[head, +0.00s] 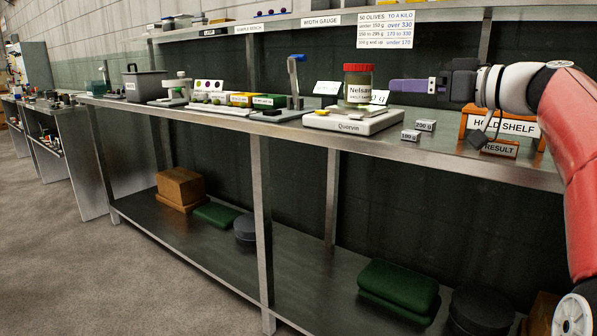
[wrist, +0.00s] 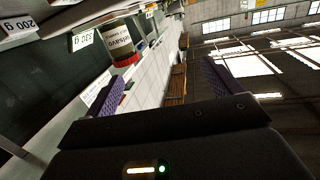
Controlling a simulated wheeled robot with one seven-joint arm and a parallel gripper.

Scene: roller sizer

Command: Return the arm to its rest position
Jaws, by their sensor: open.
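My gripper (head: 396,86) is held out level above the bench, pointing left in the head view, with my red and white arm reaching in from the right. In the wrist view its two purple-padded fingers (wrist: 160,86) stand wide apart with nothing between them. A labelled jar with a red lid (head: 358,88) stands upright on the white scale (head: 352,121), just left of the fingertips in the head view and apart from them. The jar also shows in the wrist view (wrist: 119,38), beyond the fingers, in a rolled picture.
The orange hold shelf (head: 477,122) and result sign (head: 499,149) stand below my wrist. Two weight blocks, 200 g (head: 425,125) and 100 g (head: 410,135), lie right of the scale. A blue-topped upright gauge (head: 294,85) and grey bin (head: 145,84) stand farther left. Floor before the bench is clear.

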